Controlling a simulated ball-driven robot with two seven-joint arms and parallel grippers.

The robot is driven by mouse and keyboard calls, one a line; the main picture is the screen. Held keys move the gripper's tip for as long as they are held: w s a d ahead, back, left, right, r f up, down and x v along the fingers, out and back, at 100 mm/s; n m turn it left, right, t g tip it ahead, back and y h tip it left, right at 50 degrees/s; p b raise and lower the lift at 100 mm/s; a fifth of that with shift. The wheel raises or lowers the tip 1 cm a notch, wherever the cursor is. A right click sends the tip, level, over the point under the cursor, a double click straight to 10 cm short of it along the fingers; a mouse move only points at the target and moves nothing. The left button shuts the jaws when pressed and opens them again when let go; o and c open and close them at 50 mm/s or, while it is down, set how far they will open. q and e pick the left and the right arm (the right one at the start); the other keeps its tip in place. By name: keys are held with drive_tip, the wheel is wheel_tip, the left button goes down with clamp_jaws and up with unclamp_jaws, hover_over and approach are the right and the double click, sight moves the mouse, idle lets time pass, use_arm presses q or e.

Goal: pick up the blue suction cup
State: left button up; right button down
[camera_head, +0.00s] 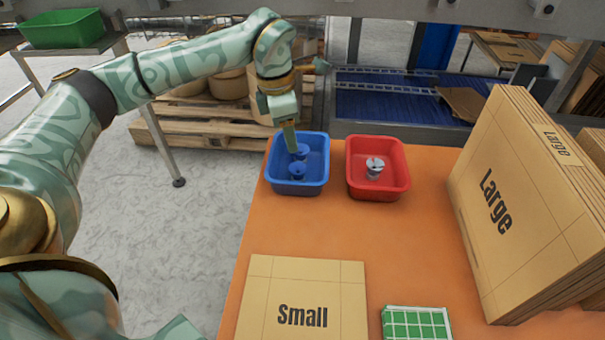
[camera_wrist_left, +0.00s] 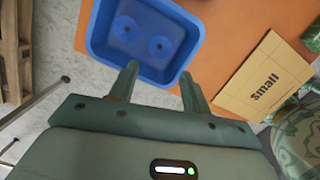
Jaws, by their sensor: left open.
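Two blue suction cups lie in the blue bin at the table's far left corner. The nearer cup (camera_head: 297,170) and the farther cup (camera_head: 302,151) show in the head view. In the left wrist view both cups (camera_wrist_left: 159,47) (camera_wrist_left: 126,28) lie in the bin (camera_wrist_left: 100,40), ahead of my fingertips. My left gripper (camera_head: 291,147) points down at the bin's far left part. Its two fingers (camera_wrist_left: 160,82) are apart with nothing between them in the left wrist view. I cannot tell its exact height above the cups. My right gripper is not in view.
A red bin (camera_head: 404,185) with a grey-white suction cup (camera_head: 375,168) stands right of the blue bin. Large boxes (camera_head: 510,200) stand at the right; a Small box (camera_head: 300,290) and green-and-white grid item (camera_head: 416,322) lie in front. The orange table (camera_head: 330,228) between is clear.

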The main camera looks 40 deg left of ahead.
use_arm(q)
drive_tip(key=b, duration=0.2)
hover_over(298, 168)
drive_tip(key=f, duration=0.5)
drive_tip(key=shift+s+a, duration=0.35)
drive_tip(key=shift+d+f, duration=0.1)
drive_tip(key=shift+f, duration=0.6)
drive_tip(key=shift+w+f, duration=0.1)
drive_tip(key=shift+f, duration=0.2)
drive_tip(key=f+b, duration=0.1)
drive_tip(key=f, duration=0.1)
drive_tip(key=f+b, duration=0.2)
drive_tip(key=shift+w+d+f, duration=0.1)
drive_tip(key=shift+w+d, duration=0.1)
drive_tip(key=shift+w+f, duration=0.1)
drive_tip(key=shift+f, duration=0.2)
drive_tip(key=shift+r, duration=0.2)
drive_tip(key=shift+c, duration=0.3)
drive_tip(key=c, duration=0.7)
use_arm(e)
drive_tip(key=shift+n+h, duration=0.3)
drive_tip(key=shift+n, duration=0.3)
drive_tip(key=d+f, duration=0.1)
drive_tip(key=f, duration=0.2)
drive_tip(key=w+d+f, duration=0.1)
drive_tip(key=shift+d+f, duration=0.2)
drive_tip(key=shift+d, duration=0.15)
